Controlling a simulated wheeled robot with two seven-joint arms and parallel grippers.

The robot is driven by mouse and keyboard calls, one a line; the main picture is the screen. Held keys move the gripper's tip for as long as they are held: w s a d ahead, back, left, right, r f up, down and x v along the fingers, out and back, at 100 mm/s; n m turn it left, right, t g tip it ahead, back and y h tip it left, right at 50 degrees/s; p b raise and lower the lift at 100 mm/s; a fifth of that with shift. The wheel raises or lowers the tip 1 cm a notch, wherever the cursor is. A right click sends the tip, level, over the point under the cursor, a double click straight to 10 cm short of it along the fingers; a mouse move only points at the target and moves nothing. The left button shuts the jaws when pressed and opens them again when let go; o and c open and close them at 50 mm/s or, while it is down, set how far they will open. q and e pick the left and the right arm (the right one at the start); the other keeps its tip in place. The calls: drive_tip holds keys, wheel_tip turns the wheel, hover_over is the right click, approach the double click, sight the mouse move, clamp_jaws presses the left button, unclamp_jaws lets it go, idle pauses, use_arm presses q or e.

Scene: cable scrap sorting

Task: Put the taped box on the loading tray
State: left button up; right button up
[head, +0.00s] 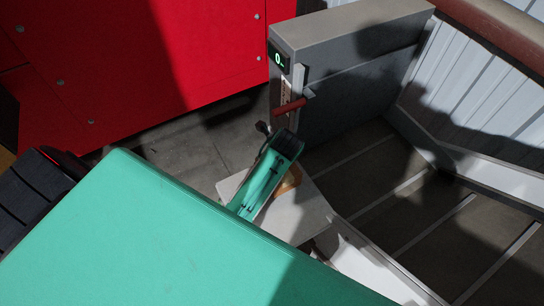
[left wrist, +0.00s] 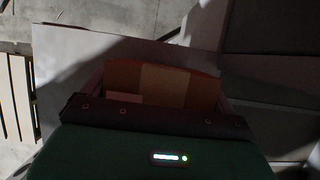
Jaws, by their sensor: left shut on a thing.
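The taped box (left wrist: 198,88) is brown with a paler tape strip down its middle, seen just past the dark front edge of my left gripper (left wrist: 150,112). In the head view only a small tan part of the box (head: 291,179) shows beside my teal left gripper (head: 272,174). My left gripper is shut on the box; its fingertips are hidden. The loading tray (head: 314,212) is a pale grey plate below them, and it also shows in the left wrist view (left wrist: 65,70). I cannot tell whether the box touches the tray. My right gripper is out of view.
A red cabinet (head: 130,60) is at the back left. Dark floor with pale strips (head: 400,205) lies right. My teal body part hides the lower left.

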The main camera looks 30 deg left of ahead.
use_arm(q)
drive_tip(key=shift+f, duration=0.7)
drive_tip(key=shift+w, duration=0.1)
drive_tip(key=o, duration=1.4)
drive_tip(key=shift+f, duration=0.15)
drive_tip(key=shift+d+r, duration=0.1)
drive_tip(key=shift+r, duration=0.4)
drive_tip(key=b+v, duration=0.3)
drive_tip(key=v, duration=0.7)
drive_tip(key=shift+d, duration=0.1)
drive_tip(key=shift+s+d+r, duration=0.15)
drive_tip(key=shift+s+r, duration=0.2)
drive_tip(key=shift+r, duration=0.2)
